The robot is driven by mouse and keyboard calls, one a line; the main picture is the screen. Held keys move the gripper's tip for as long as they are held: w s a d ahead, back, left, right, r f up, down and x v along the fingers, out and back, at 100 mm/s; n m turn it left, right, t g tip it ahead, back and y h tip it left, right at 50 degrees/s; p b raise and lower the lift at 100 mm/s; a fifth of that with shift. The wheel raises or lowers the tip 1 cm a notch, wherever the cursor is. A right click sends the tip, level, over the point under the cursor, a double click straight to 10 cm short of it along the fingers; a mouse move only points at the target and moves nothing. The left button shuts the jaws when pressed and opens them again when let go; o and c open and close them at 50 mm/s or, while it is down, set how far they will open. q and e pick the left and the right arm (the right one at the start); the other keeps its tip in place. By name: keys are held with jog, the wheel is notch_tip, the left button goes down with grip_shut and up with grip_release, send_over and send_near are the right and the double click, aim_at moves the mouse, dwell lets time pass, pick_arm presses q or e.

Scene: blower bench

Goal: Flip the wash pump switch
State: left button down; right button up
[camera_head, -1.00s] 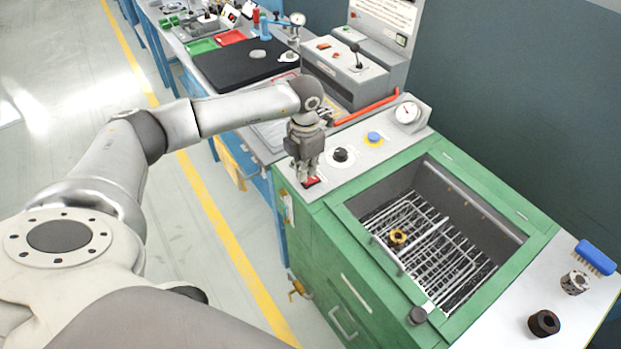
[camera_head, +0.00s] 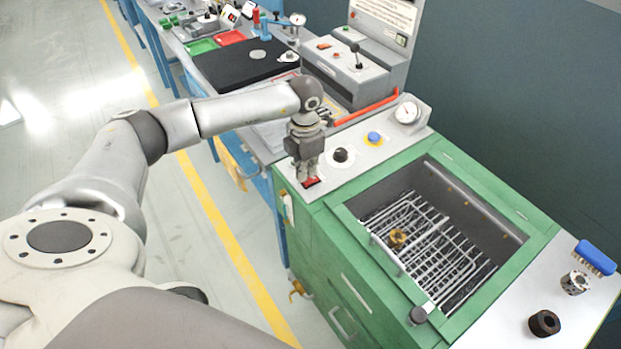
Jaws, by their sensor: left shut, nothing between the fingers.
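A red rocker switch (camera_head: 312,182) sits at the left front corner of the grey control panel on the green wash cabinet (camera_head: 335,235). My left gripper (camera_head: 305,177) points down with its fingers shut, right at the switch. The fingertips hide part of the switch, and I cannot tell whether they touch it. The gripper holds nothing. My right gripper is not in view.
The panel also carries a black knob (camera_head: 341,155), a blue button (camera_head: 374,137) and a round gauge (camera_head: 407,113). The open basin holds a wire rack (camera_head: 440,250) with a brass part (camera_head: 397,237). A blue brush (camera_head: 595,257) lies on the right ledge.

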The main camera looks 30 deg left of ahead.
aim_at(306, 182)
pick_arm(q)
jog(key=shift+s+f+b, duration=0.1)
jog(key=shift+f+b, duration=0.85)
jog(key=shift+f, duration=0.25)
dwell(0.4)
jog(key=shift+r+p, duration=0.7)
jog(key=shift+r, duration=0.2)
jog(key=shift+r+p, duration=1.55)
jog(key=shift+r, duration=1.1)
jog(key=shift+f, duration=0.1)
